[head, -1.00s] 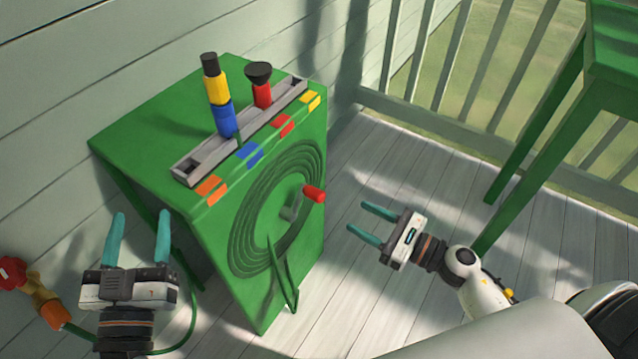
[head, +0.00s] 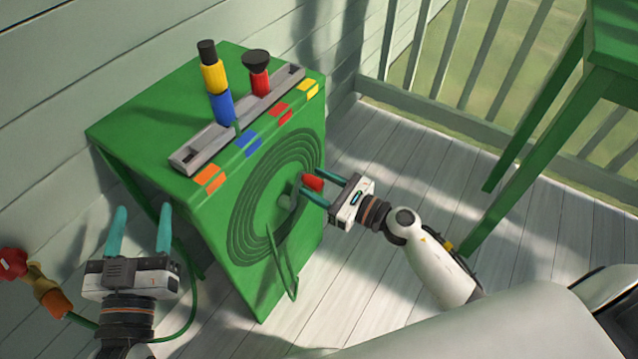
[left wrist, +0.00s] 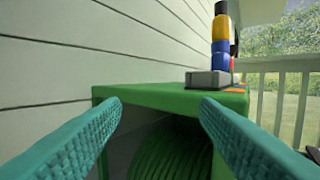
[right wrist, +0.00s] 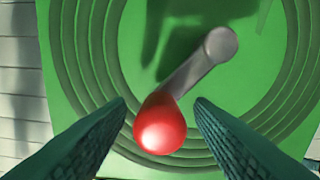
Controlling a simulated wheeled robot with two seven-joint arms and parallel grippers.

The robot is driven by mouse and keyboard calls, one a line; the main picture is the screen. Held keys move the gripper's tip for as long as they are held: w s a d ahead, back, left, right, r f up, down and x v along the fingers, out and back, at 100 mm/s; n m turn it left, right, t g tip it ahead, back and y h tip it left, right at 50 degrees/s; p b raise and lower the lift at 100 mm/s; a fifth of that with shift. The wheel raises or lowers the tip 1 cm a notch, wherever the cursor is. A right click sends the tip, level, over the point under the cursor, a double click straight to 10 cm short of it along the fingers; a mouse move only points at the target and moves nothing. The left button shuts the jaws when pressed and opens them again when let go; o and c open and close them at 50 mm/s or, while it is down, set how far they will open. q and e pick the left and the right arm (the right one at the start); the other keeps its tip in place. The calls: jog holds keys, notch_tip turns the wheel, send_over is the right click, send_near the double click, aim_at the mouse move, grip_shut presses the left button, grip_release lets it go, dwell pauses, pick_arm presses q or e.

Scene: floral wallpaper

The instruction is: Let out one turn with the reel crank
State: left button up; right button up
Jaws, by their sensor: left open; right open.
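The green hose reel box (head: 150,110) stands on the deck with a coiled green hose (head: 250,215) on its front face. The crank has a grey arm (right wrist: 195,68) from a round hub and a red knob (head: 313,183). In the right wrist view the red knob (right wrist: 160,126) sits between the fingertips. My right gripper (head: 318,187) is open, with a finger on each side of the knob; I cannot tell whether either touches it. My left gripper (head: 140,225) is open and empty, left of the box; the left wrist view shows the box ahead.
A grey tray (head: 195,152) on the box top holds a blue and yellow nozzle (head: 217,88) and a red one (head: 257,80). A red and yellow tap fitting (head: 45,290) is at the left. A green table (head: 530,120) stands right. Deck between is clear.

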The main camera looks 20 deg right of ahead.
grip_shut()
pick_arm(q)
jog(key=shift+r, duration=0.1)
jog(key=s+r+t+h+b, duration=0.2)
jog(key=s+r+t+b, duration=0.1)
jog(key=s+r+t, duration=0.2)
jog(key=shift+r+t+h, duration=0.4)
jog(key=shift+r+t, duration=0.9)
jog(key=shift+r, duration=0.6)
pick_arm(e)
jog(key=shift+s+a+r+n, duration=0.3)
jog(key=shift+s+a+n, duration=0.25)
jog(key=shift+n, duration=0.8)
jog(key=shift+s+a+r+n, duration=0.25)
jog(key=shift+s+a+n, duration=0.25)
jog(key=shift+n, duration=0.8)
jog(key=shift+s+a+r+n, duration=0.35)
jog(key=shift+a+n, duration=0.35)
jog(key=shift+n, duration=0.65)
grip_release()
pick_arm(q)
jog(key=shift+s, duration=0.1)
pick_arm(e)
jog(key=shift+f, duration=0.1)
